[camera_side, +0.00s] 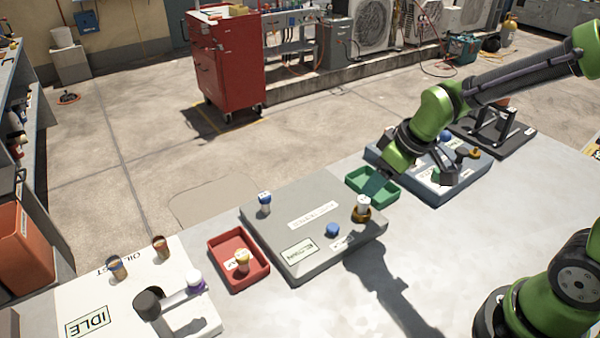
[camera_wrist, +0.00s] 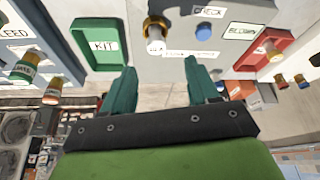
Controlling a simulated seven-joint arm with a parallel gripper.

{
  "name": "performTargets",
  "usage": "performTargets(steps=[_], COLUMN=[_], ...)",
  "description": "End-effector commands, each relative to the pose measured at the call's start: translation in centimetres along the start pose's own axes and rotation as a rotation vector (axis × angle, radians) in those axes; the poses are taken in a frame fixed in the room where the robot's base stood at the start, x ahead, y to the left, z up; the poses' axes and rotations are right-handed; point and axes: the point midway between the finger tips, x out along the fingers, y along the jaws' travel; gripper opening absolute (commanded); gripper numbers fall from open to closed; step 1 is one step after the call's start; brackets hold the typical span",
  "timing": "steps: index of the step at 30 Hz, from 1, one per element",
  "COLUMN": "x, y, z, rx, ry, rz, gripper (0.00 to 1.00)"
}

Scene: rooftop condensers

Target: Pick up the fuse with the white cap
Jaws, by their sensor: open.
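The fuse with the white cap (camera_side: 362,203) stands upright in a brass-coloured ring on the grey board (camera_side: 290,222), near its right edge. In the wrist view the white-capped fuse (camera_wrist: 155,44) is above the gap between my fingertips, a little apart from them. My gripper (camera_wrist: 160,76) is open and empty, with one finger on each side of the picture's middle. In the side view my gripper (camera_side: 379,176) hangs near the green tray, to the right of the fuse; its fingertips are hard to make out there.
The green tray (camera_side: 358,180) looks empty. A blue button (camera_side: 332,230) and a blue-capped fuse (camera_side: 264,200) are on the grey board. A white IDLE board (camera_side: 75,295) with several upright parts lies left.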

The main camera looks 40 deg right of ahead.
Motion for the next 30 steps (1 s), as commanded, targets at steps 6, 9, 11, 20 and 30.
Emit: performTargets(steps=[6, 9, 11, 20, 30], x=[2.0, 2.8, 3.7, 7.1, 7.2], y=[0.0, 0.1, 0.3, 0.5, 0.5], z=[0.0, 0.1, 0.3, 0.4, 0.3], rx=[0.000, 0.002, 0.002, 0.001, 0.001], ry=[0.000, -0.002, -0.003, 0.000, 0.002], rz=[0.000, -0.001, -0.001, 0.000, 0.000], gripper=[0.60, 0.60, 0.60, 0.60, 0.44])
